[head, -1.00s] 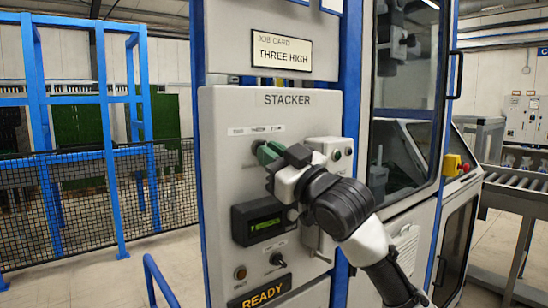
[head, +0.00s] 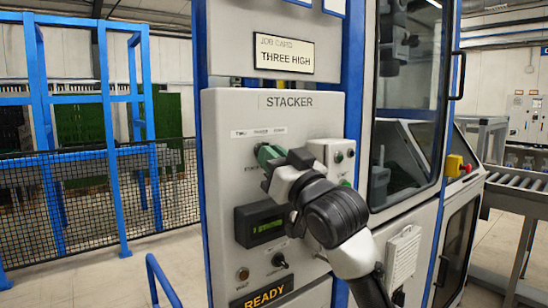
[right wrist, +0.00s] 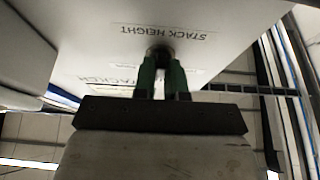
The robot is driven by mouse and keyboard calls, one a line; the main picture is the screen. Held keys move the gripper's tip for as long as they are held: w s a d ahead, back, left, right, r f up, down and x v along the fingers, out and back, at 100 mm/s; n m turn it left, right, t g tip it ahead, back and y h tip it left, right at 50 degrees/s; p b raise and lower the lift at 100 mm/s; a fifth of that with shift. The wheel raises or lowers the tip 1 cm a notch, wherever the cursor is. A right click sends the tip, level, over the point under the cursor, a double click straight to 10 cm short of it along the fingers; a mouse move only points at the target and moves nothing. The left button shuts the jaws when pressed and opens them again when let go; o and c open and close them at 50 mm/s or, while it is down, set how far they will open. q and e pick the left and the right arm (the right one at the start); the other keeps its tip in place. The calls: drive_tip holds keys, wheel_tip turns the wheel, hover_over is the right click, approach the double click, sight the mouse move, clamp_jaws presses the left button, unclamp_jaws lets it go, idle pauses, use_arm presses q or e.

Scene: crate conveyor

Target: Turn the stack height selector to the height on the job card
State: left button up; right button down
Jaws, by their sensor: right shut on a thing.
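The job card (head: 284,59) at the top of the stacker panel reads THREE HIGH. The stack height selector is a dark round knob, seen in the right wrist view (right wrist: 160,52) beside the upside-down STACK HEIGHT label (right wrist: 193,36). My right gripper (head: 267,155) has green fingers and is shut on the selector. In the right wrist view its fingers (right wrist: 163,74) stand on both sides of the knob. In the head view the gripper hides the knob, so its pointer cannot be read. Small position labels (head: 262,132) sit above it. My left gripper is not in view.
Below the selector are a green-lit display (head: 262,222), a small switch (head: 280,260) and a READY sign (head: 262,295). A button box (head: 331,154) stands close right of the gripper. A glass door (head: 402,130) and roller conveyor (head: 518,178) are at right.

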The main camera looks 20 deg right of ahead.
drive_tip(key=c, duration=1.2)
unclamp_jaws()
drive_tip(key=shift+d+r, duration=0.25)
drive_tip(key=shift+r, duration=0.05)
drive_tip(key=shift+w+a+f, duration=0.15)
drive_tip(key=shift+a+f, duration=0.05)
drive_tip(key=shift+a, duration=0.2)
drive_tip(key=b+v, duration=0.3)
drive_tip(key=v, duration=0.7)
drive_tip(key=shift+s+d+f, duration=0.15)
drive_tip(key=shift+s, duration=0.1)
